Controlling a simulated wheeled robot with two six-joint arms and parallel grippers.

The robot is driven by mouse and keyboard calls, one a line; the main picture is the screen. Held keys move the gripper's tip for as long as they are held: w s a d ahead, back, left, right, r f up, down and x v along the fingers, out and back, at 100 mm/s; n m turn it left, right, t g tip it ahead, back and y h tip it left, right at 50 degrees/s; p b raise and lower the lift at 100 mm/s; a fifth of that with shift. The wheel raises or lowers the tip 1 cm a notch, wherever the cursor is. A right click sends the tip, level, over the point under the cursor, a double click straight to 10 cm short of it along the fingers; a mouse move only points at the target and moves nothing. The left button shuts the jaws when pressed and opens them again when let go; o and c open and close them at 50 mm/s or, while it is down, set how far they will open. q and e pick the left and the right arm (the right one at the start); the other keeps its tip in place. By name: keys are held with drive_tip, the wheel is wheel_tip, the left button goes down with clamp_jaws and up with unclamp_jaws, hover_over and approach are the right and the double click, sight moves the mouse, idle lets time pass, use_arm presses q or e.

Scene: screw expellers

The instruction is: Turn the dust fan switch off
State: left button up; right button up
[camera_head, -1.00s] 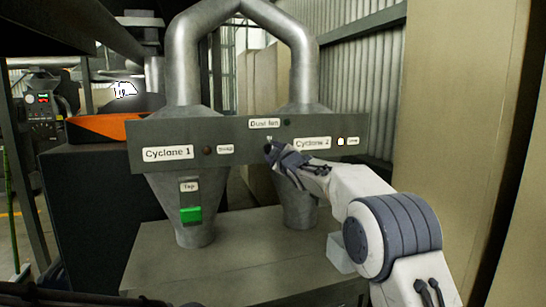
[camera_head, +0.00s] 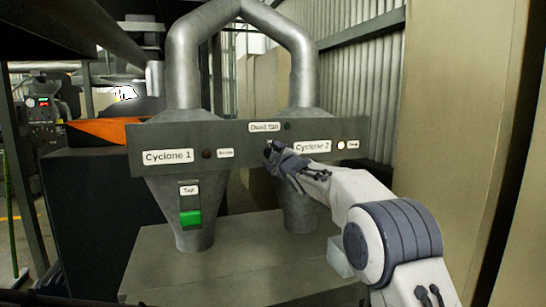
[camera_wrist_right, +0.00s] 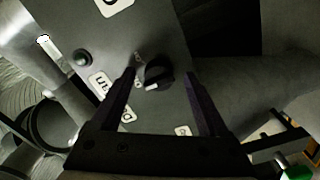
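The dust fan switch is a black rotary knob (camera_wrist_right: 158,75) with a white mark, on a grey panel (camera_head: 240,132). In the right wrist view it sits between the two fingers of my right gripper (camera_wrist_right: 160,80), which are apart; I cannot tell whether they touch it. The "Dust fan" label (camera_head: 264,127) is just above the knob's place in the head view, with a dark round indicator (camera_head: 287,126) beside it, also in the wrist view (camera_wrist_right: 83,58). In the head view my right gripper (camera_head: 272,151) is at the panel and mostly hides the knob. My left gripper is not in view.
"Cyclone 1" (camera_head: 168,156) and "Cyclone 2" (camera_head: 312,146) labels flank the switch. A lit lamp (camera_head: 341,145) is at the panel's right. A beige wall (camera_head: 455,100) stands close on the right.

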drive_tip(key=b+v, duration=0.5)
drive_tip(key=v, duration=0.5)
drive_tip(key=shift+s, duration=0.25)
drive_tip(key=s+a+f+m+g+h+p, duration=0.1)
drive_tip(key=s+a+f+m+g+p, duration=0.3)
drive_tip(key=s+f, duration=0.6)
drive_tip(key=s+d+f+m+g+h+p, duration=0.1)
drive_tip(key=s+f+g, duration=0.3)
drive_tip(key=s, duration=0.9)
drive_tip(key=s+d+f+m+g+h+p, duration=0.1)
drive_tip(key=s+f+g, duration=0.3)
drive_tip(key=s, duration=0.9)
drive_tip(key=s+d+f+m+g+h+p, duration=0.1)
drive_tip(key=s+f+g, duration=0.4)
drive_tip(key=s, duration=0.7)
wheel_tip(320, 180, down, 3)
drive_tip(key=shift+s+d+r+m+h, duration=0.35)
drive_tip(key=shift+d+m, duration=0.45)
drive_tip(key=shift+d, duration=0.3)
